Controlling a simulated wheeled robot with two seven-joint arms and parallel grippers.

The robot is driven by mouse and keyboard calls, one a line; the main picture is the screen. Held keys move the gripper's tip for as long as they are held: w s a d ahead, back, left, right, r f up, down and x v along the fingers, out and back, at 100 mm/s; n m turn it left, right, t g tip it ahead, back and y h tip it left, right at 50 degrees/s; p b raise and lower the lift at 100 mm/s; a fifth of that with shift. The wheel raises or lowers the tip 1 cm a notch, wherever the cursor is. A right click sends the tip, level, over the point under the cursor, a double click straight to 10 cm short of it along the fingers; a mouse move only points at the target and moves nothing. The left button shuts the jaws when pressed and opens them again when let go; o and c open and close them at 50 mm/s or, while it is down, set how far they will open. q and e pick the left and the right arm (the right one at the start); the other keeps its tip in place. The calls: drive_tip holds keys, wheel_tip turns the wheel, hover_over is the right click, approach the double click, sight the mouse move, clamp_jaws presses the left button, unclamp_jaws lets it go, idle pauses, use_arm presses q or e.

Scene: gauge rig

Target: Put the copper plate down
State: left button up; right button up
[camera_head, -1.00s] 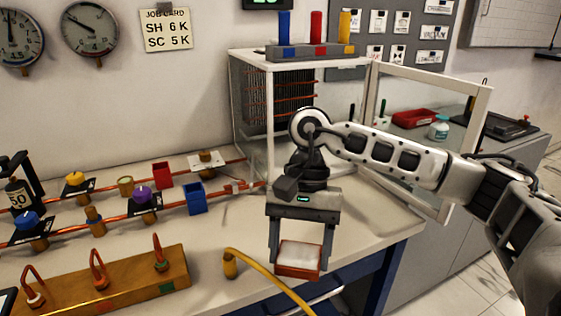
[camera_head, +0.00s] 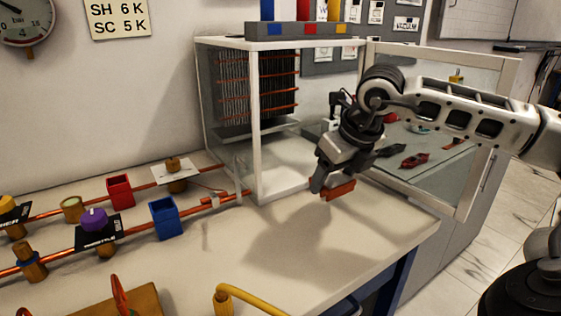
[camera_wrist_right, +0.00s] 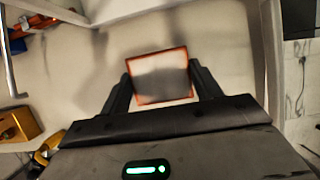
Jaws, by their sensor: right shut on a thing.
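The copper plate (camera_head: 339,190) shows edge-on in the head view, in the jaws of my right gripper (camera_head: 320,188). In the right wrist view the plate (camera_wrist_right: 160,78) is a pale square with a copper-red rim between the two dark fingers. My right gripper is shut on it and holds it above the bench, in front of the open side of the clear-walled cabinet (camera_head: 259,125). A shadow lies on the bench below. My left gripper does not show.
The cabinet's door (camera_head: 468,120) stands open at the right. A red box (camera_head: 119,190), a blue box (camera_head: 164,218) and copper pipes with valves (camera_head: 93,219) are at the left. A yellow hose (camera_head: 250,298) lies in front. The bench (camera_head: 330,265) below the gripper is clear.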

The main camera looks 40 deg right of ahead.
drive_tip(key=p, duration=0.4)
hover_over(280, 168)
drive_tip(key=s, duration=0.1)
drive_tip(key=shift+s+a, duration=0.1)
drive_tip(key=shift+s, duration=0.1)
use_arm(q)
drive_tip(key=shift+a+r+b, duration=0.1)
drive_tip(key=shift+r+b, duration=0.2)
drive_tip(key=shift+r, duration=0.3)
use_arm(e)
drive_tip(key=shift+f, duration=1.7)
drive_tip(key=shift+f, duration=0.15)
drive_tip(key=o, duration=1.3)
drive_tip(key=shift+c, duration=0.2)
